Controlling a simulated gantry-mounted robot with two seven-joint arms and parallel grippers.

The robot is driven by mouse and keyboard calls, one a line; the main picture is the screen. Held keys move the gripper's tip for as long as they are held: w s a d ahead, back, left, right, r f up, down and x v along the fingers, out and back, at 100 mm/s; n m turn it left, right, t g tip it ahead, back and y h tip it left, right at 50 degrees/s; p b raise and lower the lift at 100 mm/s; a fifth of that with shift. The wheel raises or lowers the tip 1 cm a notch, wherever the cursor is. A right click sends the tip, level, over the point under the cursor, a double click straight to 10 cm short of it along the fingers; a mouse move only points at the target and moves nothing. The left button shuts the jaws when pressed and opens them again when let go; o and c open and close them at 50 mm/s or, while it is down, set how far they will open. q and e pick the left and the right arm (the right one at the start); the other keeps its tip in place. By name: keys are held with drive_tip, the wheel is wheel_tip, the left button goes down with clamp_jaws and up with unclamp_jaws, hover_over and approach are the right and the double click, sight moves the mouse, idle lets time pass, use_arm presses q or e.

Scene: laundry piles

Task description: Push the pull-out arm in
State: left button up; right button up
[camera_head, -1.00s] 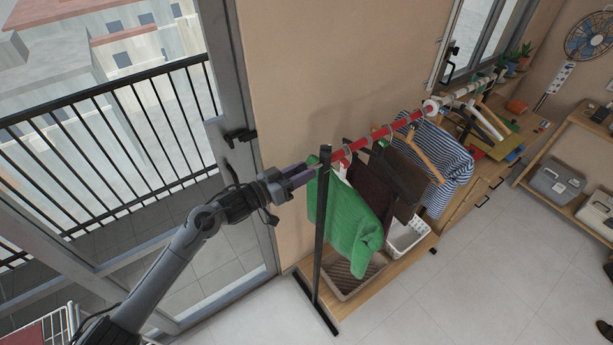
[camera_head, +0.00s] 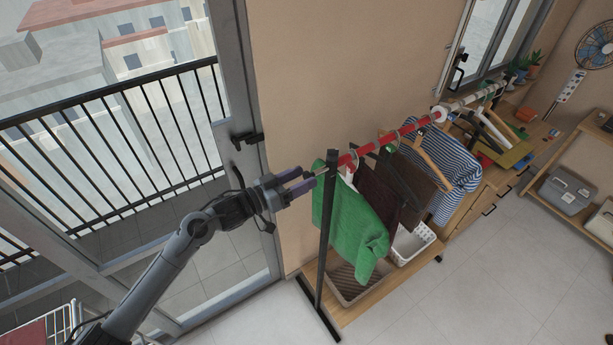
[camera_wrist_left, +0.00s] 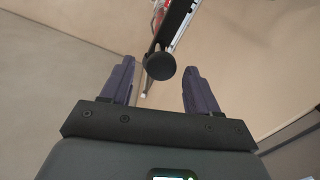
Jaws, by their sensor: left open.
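The clothes rack has a black upright post (camera_head: 325,235) at its near end. A red rail (camera_head: 405,129) runs back from the post and continues as a white section (camera_head: 465,102). I cannot tell which part is the pull-out arm. My left gripper (camera_head: 308,180) is open and empty, just left of the post's top. In the left wrist view, a round black cap (camera_wrist_left: 160,66) appears between the open fingers (camera_wrist_left: 158,78), with a black bar behind it. Whether the fingers touch it I cannot tell. My right gripper is not in view.
A green sweater (camera_head: 350,225), dark garments and a striped shirt (camera_head: 450,175) hang from the rail. Baskets (camera_head: 413,243) stand on the rack's wooden base. A wall is behind, and a glass door with a handle (camera_head: 248,137) is at left. The floor at right is clear.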

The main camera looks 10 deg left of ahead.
use_arm(q)
drive_tip(key=b+v, duration=0.1)
drive_tip(key=v, duration=0.7)
drive_tip(key=shift+b, duration=0.3)
drive_tip(key=shift+s+a, duration=0.1)
drive_tip(key=shift+s, duration=0.05)
